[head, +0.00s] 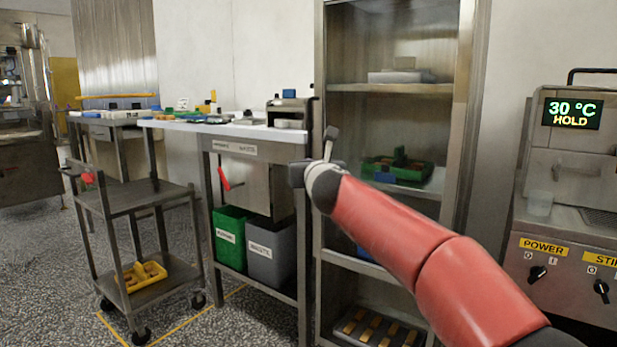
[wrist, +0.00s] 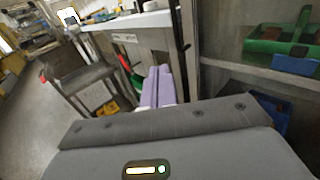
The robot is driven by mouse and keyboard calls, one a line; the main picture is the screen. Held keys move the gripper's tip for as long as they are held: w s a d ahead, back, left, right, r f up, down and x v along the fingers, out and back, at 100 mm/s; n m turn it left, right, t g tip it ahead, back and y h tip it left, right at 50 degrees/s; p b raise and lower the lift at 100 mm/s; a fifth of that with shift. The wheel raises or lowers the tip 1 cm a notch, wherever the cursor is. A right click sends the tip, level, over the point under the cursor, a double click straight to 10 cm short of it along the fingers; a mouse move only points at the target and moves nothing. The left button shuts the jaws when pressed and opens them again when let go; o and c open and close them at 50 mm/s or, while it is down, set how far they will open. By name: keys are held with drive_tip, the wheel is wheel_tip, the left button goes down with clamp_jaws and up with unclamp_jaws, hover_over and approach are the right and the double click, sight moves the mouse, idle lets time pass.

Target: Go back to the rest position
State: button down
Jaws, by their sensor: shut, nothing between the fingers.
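My gripper (head: 331,138) is at the end of my red arm, raised in front of the shelf cabinet's left post in the head view. In the wrist view its two pale fingers (wrist: 158,84) lie side by side, shut and empty. They point toward the workbench. I see nothing held, and the gripper appears clear of the furniture, though the exact gap cannot be told.
A steel cabinet (head: 468,60) holds a green tote (head: 418,176). A workbench (head: 222,129) with small items stands left of it, green (head: 231,236) and grey (head: 270,249) bins below. A wheeled cart (head: 137,199) is farther left. A control machine (head: 565,200) stands right.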

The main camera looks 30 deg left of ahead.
drive_tip(key=s+d+r+n+g+p, duration=0.1)
drive_tip(key=s+d+n+p, duration=0.3)
drive_tip(key=d+n, duration=0.5)
drive_tip(key=s+d+r+n+g+p, duration=0.1)
drive_tip(key=s+d+r+n+p, duration=0.1)
drive_tip(key=s+d+n, duration=0.55)
drive_tip(key=s+d+f+n+g+h+p, duration=0.1)
drive_tip(key=s+d+f+n+g+h, duration=0.1)
drive_tip(key=s+d+f, duration=0.4)
drive_tip(key=s+d+f+n+g+h+p, duration=0.2)
drive_tip(key=s+d+f+n+h, duration=0.3)
drive_tip(key=d, duration=1.2)
drive_tip(key=s+d+f+n+g+h+p, duration=0.2)
drive_tip(key=s+d+f+n+h, duration=0.2)
drive_tip(key=s+d+f, duration=0.4)
drive_tip(key=s+d, duration=0.3)
drive_tip(key=shift+s+d+f+n, duration=0.15)
drive_tip(key=shift+s+f+n, duration=0.1)
drive_tip(key=shift+n, duration=0.1)
drive_tip(key=shift+r, duration=0.1)
